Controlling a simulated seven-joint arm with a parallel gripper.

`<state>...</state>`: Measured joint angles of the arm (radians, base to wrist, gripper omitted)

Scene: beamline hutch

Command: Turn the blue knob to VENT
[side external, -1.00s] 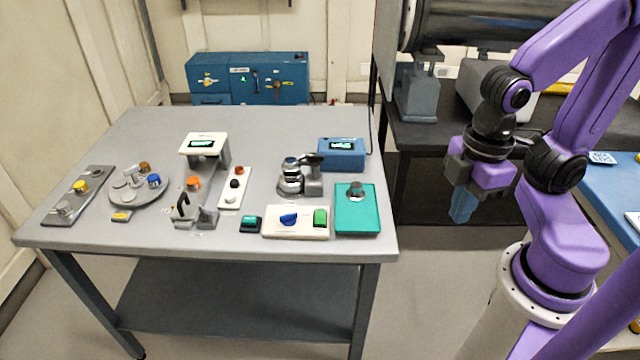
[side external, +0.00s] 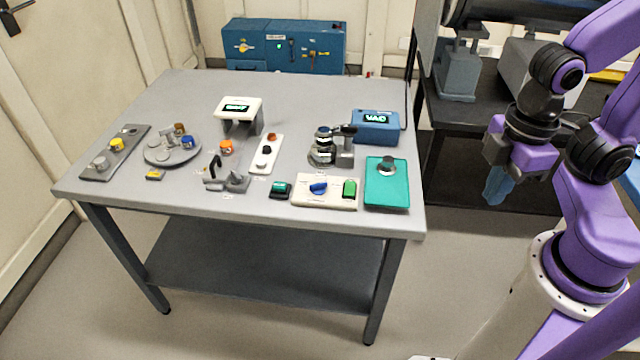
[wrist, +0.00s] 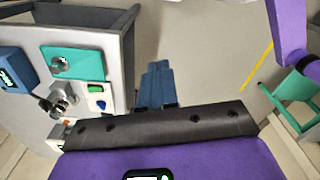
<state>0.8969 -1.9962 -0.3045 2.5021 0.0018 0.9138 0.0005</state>
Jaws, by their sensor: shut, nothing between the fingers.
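The blue knob (side external: 318,188) sits on a white panel (side external: 335,203) near the front edge of the grey table. A green block-like switch (side external: 349,188) is on the same panel to its right. In the wrist view the blue knob (wrist: 101,104) shows small at the left, with the green switch (wrist: 96,88) beside it. The knob's labels are too small to read. My gripper (side external: 492,198) has blue fingers that point down, off the table's right side and well apart from the knob. In the wrist view the fingers (wrist: 156,86) are together and empty.
A teal panel with a dark knob (side external: 387,168) lies right of the white panel. A dark teal-topped box (side external: 280,189) is close on its left. Behind stand a metal valve-like fixture (side external: 325,150) and a blue display box (side external: 376,127). Open floor lies between table and arm.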

